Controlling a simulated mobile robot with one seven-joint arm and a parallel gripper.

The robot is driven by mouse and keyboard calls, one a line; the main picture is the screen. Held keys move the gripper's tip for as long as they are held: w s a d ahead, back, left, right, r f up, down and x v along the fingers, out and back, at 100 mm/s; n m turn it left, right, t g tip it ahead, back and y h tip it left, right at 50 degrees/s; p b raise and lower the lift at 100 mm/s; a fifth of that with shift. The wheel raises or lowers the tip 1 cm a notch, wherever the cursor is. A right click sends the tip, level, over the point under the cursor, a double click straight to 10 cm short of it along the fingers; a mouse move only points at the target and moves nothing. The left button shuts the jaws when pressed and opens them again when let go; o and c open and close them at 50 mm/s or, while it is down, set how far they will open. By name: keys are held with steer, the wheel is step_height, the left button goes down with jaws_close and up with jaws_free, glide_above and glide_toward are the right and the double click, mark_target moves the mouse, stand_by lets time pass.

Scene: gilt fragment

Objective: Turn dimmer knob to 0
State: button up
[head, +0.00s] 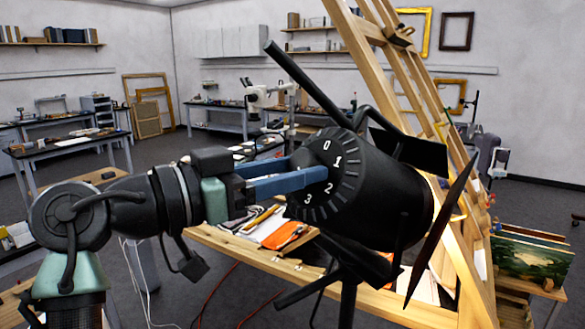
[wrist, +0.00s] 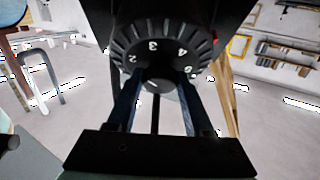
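The dimmer knob (head: 322,178) is a black ribbed dial with white numerals on the back end of a black lamp (head: 385,190). In the head view 0, 1, 2 and 3 show, with 0 near the top. In the wrist view the dial (wrist: 120,42) shows 2, 3, 4 and 5. A small red mark (wrist: 215,37) sits at its edge, nearest the 4. My gripper (head: 318,174) has blue fingers reaching to the dial's middle. In the wrist view its fingertips (wrist: 157,80) lie against both sides of the central hub, with no gap visible.
The lamp's dark flaps (head: 425,152) and bars stick out around it. A wooden easel (head: 440,130) stands close behind. Below is a wooden table (head: 235,243) with tools and orange cloth. Workbenches stand farther back, and open floor lies at left.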

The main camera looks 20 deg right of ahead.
jaws_close()
